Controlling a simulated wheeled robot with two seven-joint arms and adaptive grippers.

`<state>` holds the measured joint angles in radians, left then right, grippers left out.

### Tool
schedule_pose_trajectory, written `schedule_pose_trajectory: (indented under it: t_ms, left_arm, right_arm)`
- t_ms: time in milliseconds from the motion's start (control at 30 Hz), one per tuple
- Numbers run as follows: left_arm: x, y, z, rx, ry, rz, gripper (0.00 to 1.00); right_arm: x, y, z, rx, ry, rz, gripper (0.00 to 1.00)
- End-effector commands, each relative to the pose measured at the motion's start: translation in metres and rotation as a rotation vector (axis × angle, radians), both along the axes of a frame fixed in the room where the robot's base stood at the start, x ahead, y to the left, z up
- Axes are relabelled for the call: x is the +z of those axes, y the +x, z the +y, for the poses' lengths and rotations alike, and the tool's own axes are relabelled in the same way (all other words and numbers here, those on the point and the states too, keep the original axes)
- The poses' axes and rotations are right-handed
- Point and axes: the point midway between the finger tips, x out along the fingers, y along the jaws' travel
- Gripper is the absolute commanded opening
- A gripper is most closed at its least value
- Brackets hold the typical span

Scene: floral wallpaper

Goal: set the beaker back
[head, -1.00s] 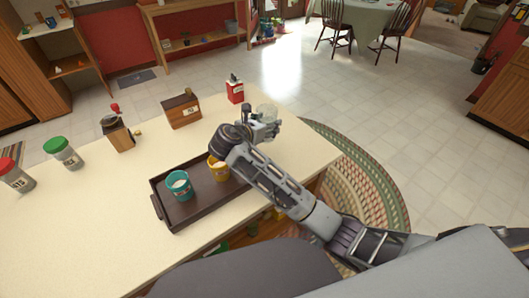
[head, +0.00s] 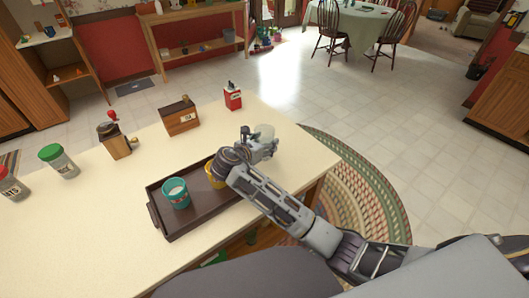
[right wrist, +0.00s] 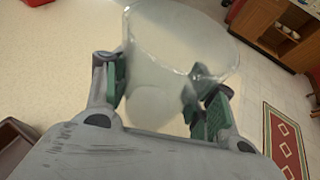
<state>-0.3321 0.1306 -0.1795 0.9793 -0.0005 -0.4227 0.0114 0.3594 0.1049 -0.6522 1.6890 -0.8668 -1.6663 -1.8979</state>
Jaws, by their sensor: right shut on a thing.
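A clear glass beaker (right wrist: 180,60) fills the upper middle of the right wrist view, with its wide rim toward the top. My right gripper (right wrist: 165,100) is shut on it, with one green-padded finger on each side. In the head view the beaker (head: 264,130) shows as a small pale shape at the far side of my right gripper (head: 262,146), over the right part of the counter. I cannot tell whether its base touches the counter. My left gripper is not in view.
On the cream counter (head: 90,215), a dark tray (head: 200,215) holds a teal cup (head: 175,193) and a yellow cup (head: 213,180), partly hidden by my arm. A red tin (head: 232,99), a wooden box (head: 180,117), a grinder (head: 115,140) and jars stand farther back.

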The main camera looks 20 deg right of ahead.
Motion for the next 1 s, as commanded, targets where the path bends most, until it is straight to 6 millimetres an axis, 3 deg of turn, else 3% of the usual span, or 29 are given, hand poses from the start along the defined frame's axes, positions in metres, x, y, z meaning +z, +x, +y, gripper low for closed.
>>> schedule_pose_trajectory:
  t_ms: [367,600,767,1000]
  left_arm:
    - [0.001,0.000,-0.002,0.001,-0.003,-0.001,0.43]
    - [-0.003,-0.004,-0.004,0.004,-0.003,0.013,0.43]
    - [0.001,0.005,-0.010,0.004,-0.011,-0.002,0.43]
    - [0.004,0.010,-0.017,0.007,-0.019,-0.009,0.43]
  right_arm:
    - [-0.002,0.000,0.000,0.000,0.000,-0.001,0.23]
    - [-0.022,0.000,0.000,-0.001,-0.002,0.000,0.23]
    - [-0.037,0.000,0.000,0.000,-0.001,-0.001,0.23]
    - [-0.039,0.000,0.000,0.001,0.000,-0.001,0.23]
